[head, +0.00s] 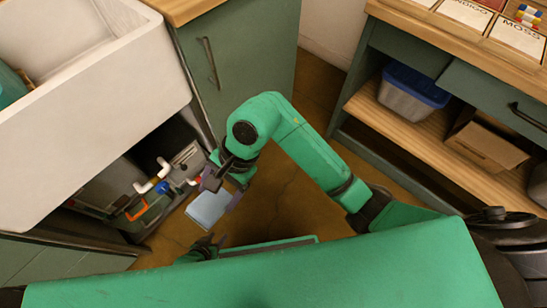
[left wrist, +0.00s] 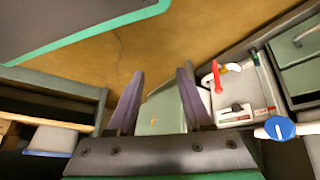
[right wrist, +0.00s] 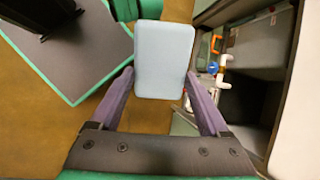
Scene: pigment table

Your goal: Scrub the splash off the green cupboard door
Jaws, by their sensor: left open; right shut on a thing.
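My right gripper (head: 222,190) is shut on a pale blue block, sponge-like in shape (head: 208,207), in front of the open space under the sink. In the right wrist view the block (right wrist: 164,60) sits between the purple fingers. My left gripper (head: 205,244) is low and close to my body, open and empty. In the left wrist view a pale green panel (left wrist: 160,114) shows beyond its fingers; I cannot tell if it is a door. A green cupboard door (head: 240,60) with a dark handle stands right of the sink. I see no splash on it.
A white sink (head: 100,120) is at the left, with white pipes (head: 152,177) and a blue valve (head: 162,187) below. At the right, a shelf (head: 430,128) holds a blue-rimmed bin (head: 412,88) and a cardboard box (head: 485,143). Brown floor (head: 285,205) lies open between.

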